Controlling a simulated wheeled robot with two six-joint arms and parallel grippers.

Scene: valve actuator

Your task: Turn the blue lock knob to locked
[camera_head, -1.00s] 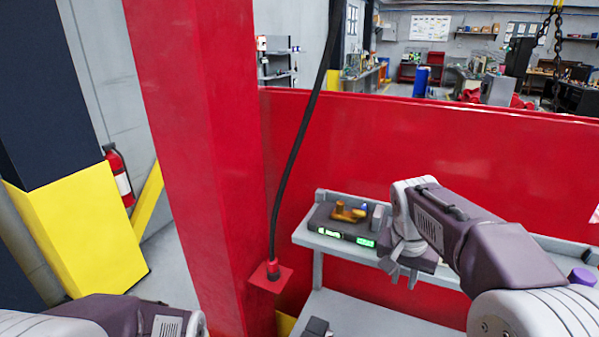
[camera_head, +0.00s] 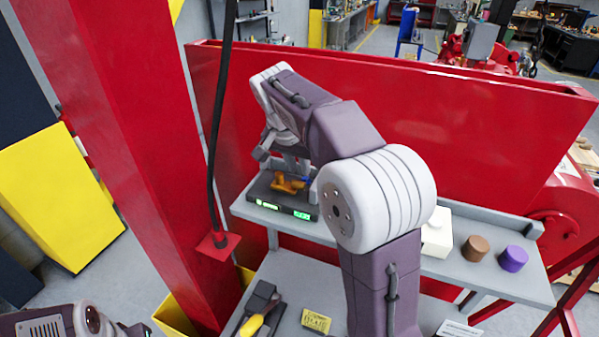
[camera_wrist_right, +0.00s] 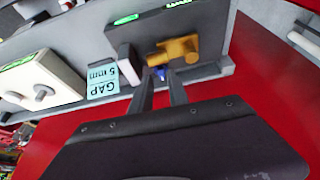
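The blue lock knob (camera_wrist_right: 161,74) is small and sits beside an orange valve handle (camera_wrist_right: 174,52) on a dark box. In the head view, the knob (camera_head: 306,180) is a small blue patch at the right of the orange part (camera_head: 286,182). The dark box (camera_head: 262,189) has two lit green displays on its front. My right gripper (camera_wrist_right: 160,78) points at the knob, its two fingers apart, with the knob showing between the fingertips. I cannot tell whether they touch it. My left arm shows at the bottom left of the head view; its gripper is out of view.
The box stands on a grey shelf (camera_head: 400,262) against a red wall (camera_head: 450,110). A red column (camera_head: 120,150) with a black cable stands at left. A white box (camera_head: 437,235), a brown cylinder (camera_head: 475,248) and a purple cylinder (camera_head: 513,258) stand at right.

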